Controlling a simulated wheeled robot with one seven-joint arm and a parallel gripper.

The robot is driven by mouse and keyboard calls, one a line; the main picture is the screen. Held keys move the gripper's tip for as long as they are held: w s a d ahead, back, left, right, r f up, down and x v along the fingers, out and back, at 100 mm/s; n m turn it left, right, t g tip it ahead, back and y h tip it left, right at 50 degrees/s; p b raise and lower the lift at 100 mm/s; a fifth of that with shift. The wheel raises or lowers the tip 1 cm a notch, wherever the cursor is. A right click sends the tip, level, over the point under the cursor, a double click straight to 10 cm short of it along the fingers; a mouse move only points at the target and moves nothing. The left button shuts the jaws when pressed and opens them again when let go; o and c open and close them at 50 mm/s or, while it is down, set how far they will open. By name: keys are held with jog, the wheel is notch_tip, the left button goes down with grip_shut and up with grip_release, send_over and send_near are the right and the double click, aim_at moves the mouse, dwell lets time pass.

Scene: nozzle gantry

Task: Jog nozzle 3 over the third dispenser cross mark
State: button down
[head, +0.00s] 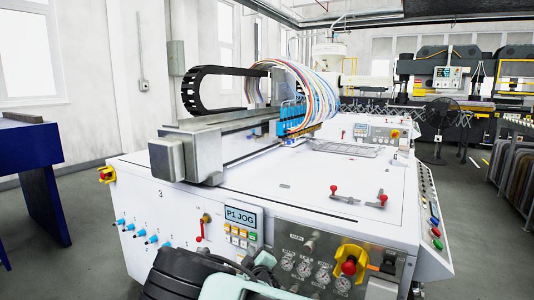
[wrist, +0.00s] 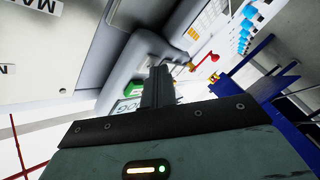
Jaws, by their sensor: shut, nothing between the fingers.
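The nozzle head (head: 292,115), a row of blue blocks with many coloured hoses, sits on the gantry beam (head: 230,130) above the white machine top. Single nozzles and any cross marks are too small to tell apart. The panel display (head: 240,217) on the front reads "P1 JOG". Coloured buttons (head: 240,237) sit below it. In the wrist view, my gripper (wrist: 160,72) is shut and empty, close to the panel. Whether the fingertips touch anything I cannot tell.
A red lever (head: 200,229) is left of the display; it also shows in the wrist view (wrist: 205,60). Blue knobs (head: 140,232) line the left front. Gauges and a red-and-yellow emergency stop (head: 348,267) are to the right. A blue table (head: 30,145) stands at far left.

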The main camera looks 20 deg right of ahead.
dwell(0.8)
jog(key=shift+s+a, duration=0.6)
jog(key=shift+a, duration=0.15)
jog(key=shift+a, duration=0.1)
jog(key=s+a, duration=0.1)
jog(key=a, duration=0.1)
jog(key=s+a, duration=0.2)
dwell(1.1)
